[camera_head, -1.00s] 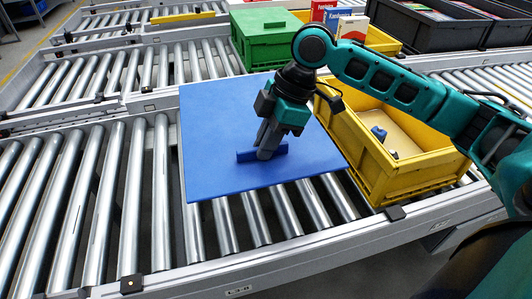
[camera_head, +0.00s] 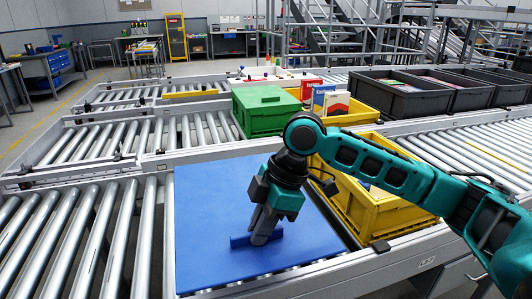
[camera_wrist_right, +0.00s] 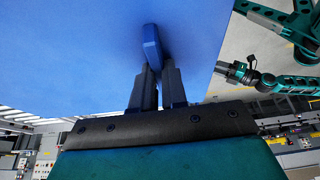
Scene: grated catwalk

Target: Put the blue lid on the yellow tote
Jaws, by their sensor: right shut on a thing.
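The blue lid (camera_head: 215,205) is a flat square panel with a bar handle (camera_head: 240,241) on top. It lies roughly level over the rollers, left of the yellow tote; whether it touches them is unclear. My right gripper (camera_head: 262,237) points down and is shut on the handle, which also shows between the fingers in the right wrist view (camera_wrist_right: 153,45). The open yellow tote (camera_head: 385,218) stands right of the lid, its inside partly hidden behind my right arm. In the right wrist view, what looks like my left arm shows at right; its gripper (camera_wrist_right: 236,73) is too small to read.
A green lidded tote (camera_head: 262,112) stands behind the lid. A second yellow tote (camera_head: 370,118) with red and white boxes is beside it. Dark crates (camera_head: 400,98) line the back right. Bare rollers (camera_head: 80,235) lie left of the lid.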

